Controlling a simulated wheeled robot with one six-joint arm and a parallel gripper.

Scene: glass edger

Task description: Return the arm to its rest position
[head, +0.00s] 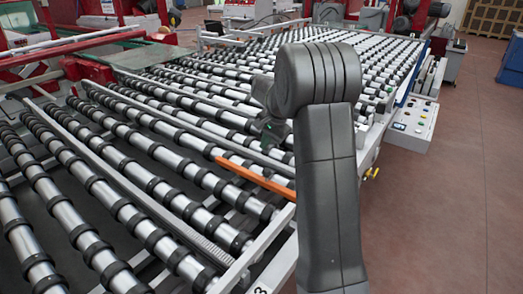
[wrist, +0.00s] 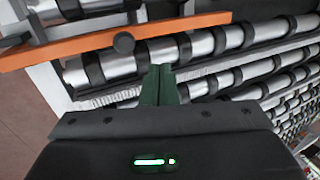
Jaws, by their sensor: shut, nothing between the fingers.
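My arm rises through the middle of the head view and bends over the roller conveyor (head: 130,185). My gripper (wrist: 160,72) shows in the wrist view with its dark green fingertips together and nothing between them. It is over the rollers, close to an orange bar (wrist: 70,48) with a dark round knob. The orange bar also shows in the head view (head: 255,178), partly hidden behind my arm. I cannot tell whether the fingers touch anything. In the head view the fingertips are mostly hidden by my arm.
A control box with buttons (head: 412,125) is on the conveyor's right side. Red machine frames (head: 95,68) stand at the back left. The reddish floor (head: 450,210) on the right is clear. Metal rails run along the conveyor between the rollers.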

